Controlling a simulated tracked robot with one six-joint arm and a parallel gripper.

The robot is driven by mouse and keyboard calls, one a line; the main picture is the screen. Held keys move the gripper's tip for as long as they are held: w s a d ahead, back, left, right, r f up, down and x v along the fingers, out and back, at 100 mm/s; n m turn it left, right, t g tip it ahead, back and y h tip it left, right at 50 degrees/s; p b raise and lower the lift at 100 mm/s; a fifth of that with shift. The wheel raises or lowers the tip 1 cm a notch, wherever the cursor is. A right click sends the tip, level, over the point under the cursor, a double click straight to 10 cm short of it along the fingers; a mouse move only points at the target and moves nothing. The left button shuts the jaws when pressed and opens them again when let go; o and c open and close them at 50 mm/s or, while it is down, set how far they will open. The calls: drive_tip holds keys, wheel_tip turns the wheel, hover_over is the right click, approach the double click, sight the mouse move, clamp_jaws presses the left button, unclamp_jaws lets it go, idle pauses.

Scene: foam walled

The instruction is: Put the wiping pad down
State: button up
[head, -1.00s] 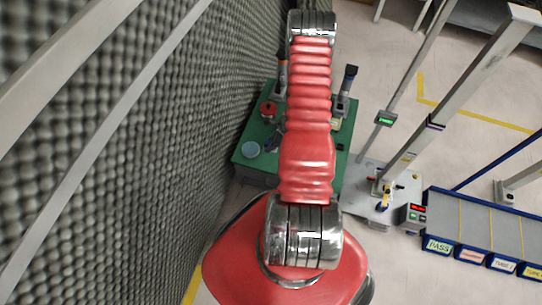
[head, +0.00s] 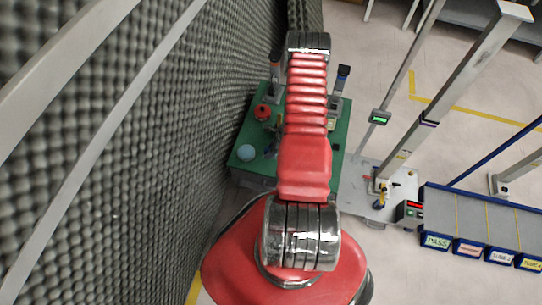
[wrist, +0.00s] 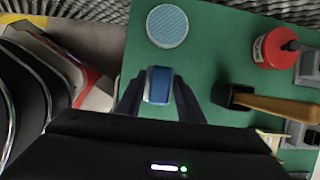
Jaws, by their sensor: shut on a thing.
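My gripper (wrist: 158,86) is shut on the wiping pad (wrist: 159,84), a small blue block with a pale face, in the wrist view. The pad is over the green table (wrist: 215,45); whether it touches the surface cannot be told. A round light-blue dish or disc (wrist: 167,26) lies just beyond the pad, apart from it. The disc also shows at the table's left in the head view (head: 246,152). There, my red arm covers the middle of the table and hides most of the gripper.
In the wrist view, a red pot (wrist: 275,50) with a black knob and a wooden-handled tool (wrist: 275,106) are to the right. In the head view, a grey foam wall (head: 150,150) borders the table's left. A metal-framed stand (head: 385,190) and conveyor (head: 485,220) are right.

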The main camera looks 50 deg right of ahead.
drive_tip(key=shift+f, duration=0.8)
drive_tip(key=shift+f, duration=1.9)
drive_tip(key=o, duration=0.9)
drive_tip(key=shift+f, duration=0.15)
drive_tip(key=shift+v, duration=6.9)
drive_tip(key=shift+a, duration=0.1)
